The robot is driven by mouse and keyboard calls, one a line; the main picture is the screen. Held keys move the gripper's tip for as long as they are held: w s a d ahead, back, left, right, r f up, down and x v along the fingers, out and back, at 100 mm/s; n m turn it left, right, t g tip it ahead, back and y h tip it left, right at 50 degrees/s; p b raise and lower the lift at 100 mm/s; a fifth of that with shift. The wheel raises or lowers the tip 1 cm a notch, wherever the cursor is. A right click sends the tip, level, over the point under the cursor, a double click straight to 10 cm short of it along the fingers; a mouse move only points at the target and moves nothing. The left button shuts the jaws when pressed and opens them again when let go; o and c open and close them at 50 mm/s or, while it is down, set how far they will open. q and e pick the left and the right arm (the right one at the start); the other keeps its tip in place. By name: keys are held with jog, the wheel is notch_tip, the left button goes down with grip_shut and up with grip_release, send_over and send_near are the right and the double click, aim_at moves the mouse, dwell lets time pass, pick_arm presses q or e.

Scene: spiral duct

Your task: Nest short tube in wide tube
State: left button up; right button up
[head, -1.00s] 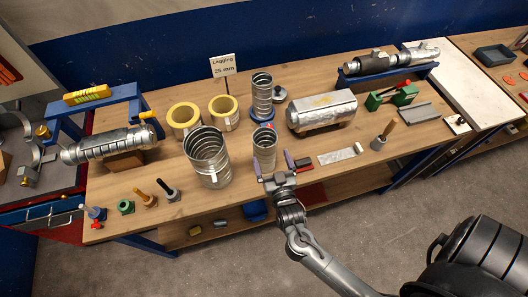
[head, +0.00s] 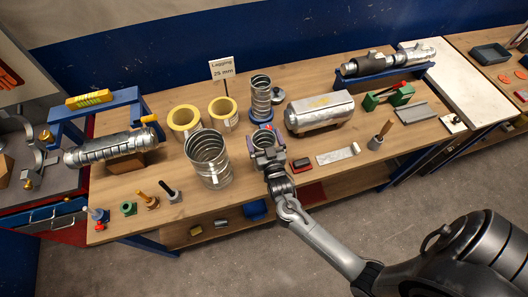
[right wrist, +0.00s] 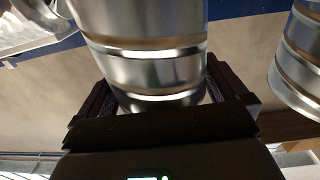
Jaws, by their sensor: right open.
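The wide tube (head: 208,160), a ribbed silver duct, stands upright on the wooden bench. A narrower silver tube, which I take as the short tube (head: 264,137), stands upright just to its right. My right gripper (head: 269,158) is open at the near side of the short tube and covers its lower part. In the right wrist view the short tube (right wrist: 143,70) stands between the two open fingers; contact cannot be told. Another ribbed duct, probably the wide tube (right wrist: 300,65), shows at the right edge there. My left gripper is not in view.
A taller narrow duct (head: 261,95) stands behind on a blue base. Two yellow-lined rings (head: 184,119) are behind the wide tube. A silver lagged cylinder (head: 319,113) and a dark red block (head: 301,163) lie to the right. Bare bench lies in front of the wide tube.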

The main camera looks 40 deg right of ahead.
jog(key=shift+c, duration=0.2)
jog(key=c, duration=1.2)
jog(key=shift+r, duration=0.15)
